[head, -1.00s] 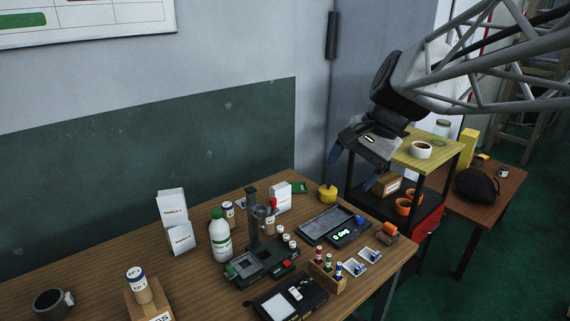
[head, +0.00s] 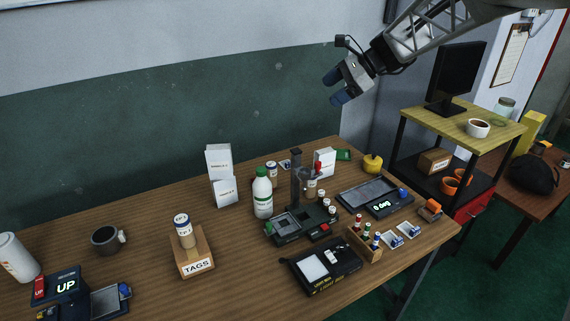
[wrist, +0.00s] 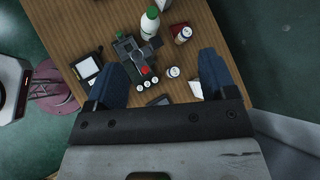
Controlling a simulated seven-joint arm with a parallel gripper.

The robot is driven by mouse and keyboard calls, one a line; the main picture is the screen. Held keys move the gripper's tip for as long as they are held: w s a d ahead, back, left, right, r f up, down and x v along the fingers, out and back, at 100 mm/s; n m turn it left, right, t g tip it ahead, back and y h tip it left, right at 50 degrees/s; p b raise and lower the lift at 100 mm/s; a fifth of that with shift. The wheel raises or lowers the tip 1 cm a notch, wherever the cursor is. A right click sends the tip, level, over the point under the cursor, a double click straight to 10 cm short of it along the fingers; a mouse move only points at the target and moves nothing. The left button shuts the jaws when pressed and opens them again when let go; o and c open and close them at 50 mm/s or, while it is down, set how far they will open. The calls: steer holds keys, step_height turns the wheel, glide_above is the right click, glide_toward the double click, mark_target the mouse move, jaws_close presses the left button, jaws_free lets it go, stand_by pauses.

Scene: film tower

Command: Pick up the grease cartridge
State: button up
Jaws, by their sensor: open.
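Several small tan cylinders with white labels look like cartridges. One (head: 184,231) stands upright on the wooden TAGS block at the left; another (head: 271,172) stands behind the white green-capped bottle. A third (head: 311,188) is at the black stand. I cannot tell for sure which is the grease cartridge. My gripper (head: 337,87) is open and empty, high above the back of the table, up and right of these cylinders. In the wrist view its blue fingers (wrist: 157,75) are spread wide, with a labelled cylinder (wrist: 182,34) on the table below.
The white bottle (head: 263,195) and black stand (head: 297,180) crowd the table's middle. A light box (head: 320,266), vial rack (head: 364,243) and angle gauge (head: 376,197) stand to the right. A mug (head: 105,239) is at the left. A shelf (head: 463,125) stands beyond the table.

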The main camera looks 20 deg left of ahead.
steer(key=w+a+f+m+y, duration=0.3)
steer(key=w+a+f, duration=0.1)
steer(key=w+a, duration=0.65)
steer(key=m+g, duration=0.1)
glide_toward(271, 167)
steer(key=w+d+f, duration=0.1)
steer(key=w, duration=0.2)
steer(key=shift+s+d+y, duration=0.1)
steer(key=shift+s+y, duration=0.05)
steer(key=shift+y, duration=0.15)
steer(key=shift+f, duration=0.1)
steer(key=x, duration=0.6)
steer(key=shift+a, duration=0.3)
steer(key=shift+s+a+f, duration=0.1)
steer(key=shift+f, duration=0.05)
steer(key=shift+x, duration=2.5)
steer(key=shift+s, duration=0.15)
